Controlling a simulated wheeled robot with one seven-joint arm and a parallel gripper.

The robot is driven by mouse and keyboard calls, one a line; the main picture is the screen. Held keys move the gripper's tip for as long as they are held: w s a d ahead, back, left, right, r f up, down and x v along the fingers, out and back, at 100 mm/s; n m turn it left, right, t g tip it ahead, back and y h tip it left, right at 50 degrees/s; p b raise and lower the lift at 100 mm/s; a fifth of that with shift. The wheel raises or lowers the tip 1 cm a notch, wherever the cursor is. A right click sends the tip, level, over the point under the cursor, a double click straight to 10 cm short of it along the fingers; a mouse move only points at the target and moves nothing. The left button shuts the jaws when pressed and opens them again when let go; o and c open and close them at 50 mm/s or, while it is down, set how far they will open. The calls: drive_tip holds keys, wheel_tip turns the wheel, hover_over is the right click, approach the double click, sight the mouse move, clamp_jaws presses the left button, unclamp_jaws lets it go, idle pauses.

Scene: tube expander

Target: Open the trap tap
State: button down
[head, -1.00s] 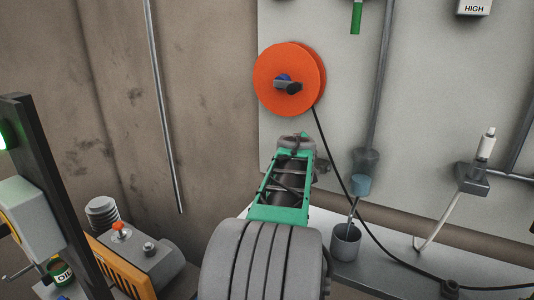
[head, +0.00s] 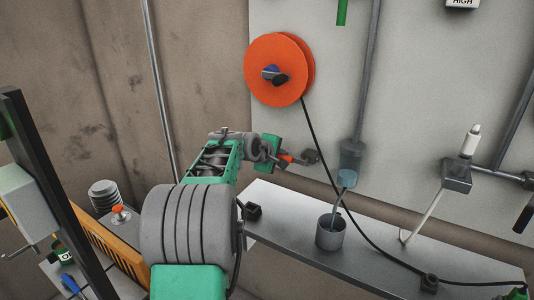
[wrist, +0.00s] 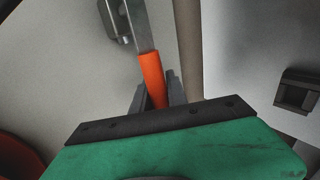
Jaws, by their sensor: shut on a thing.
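The trap tap has an orange lever handle (head: 287,158) and a grey metal fitting (head: 310,157) on the wall panel below the orange reel. My gripper (head: 280,156) is at the handle, on its left side. In the wrist view, the orange handle (wrist: 151,76) with its metal stem runs down between the two dark fingers of my gripper (wrist: 158,94), which are shut on it. The handle's lower end is hidden by the gripper body.
The orange reel (head: 275,70) is above my gripper, with a black hose trailing down from it. A grey shelf (head: 390,245) below carries a grey cup (head: 331,232). A grey valve block (head: 457,176) with a white-topped part is at right.

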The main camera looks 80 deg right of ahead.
drive_tip(key=shift+s+f, duration=0.1)
drive_tip(key=shift+f, duration=0.1)
drive_tip(key=c, duration=1.6)
unclamp_jaws()
drive_tip(key=o, duration=0.3)
drive_tip(key=shift+r, duration=0.1)
drive_tip(key=b+v, duration=0.1)
drive_tip(key=v, duration=0.7)
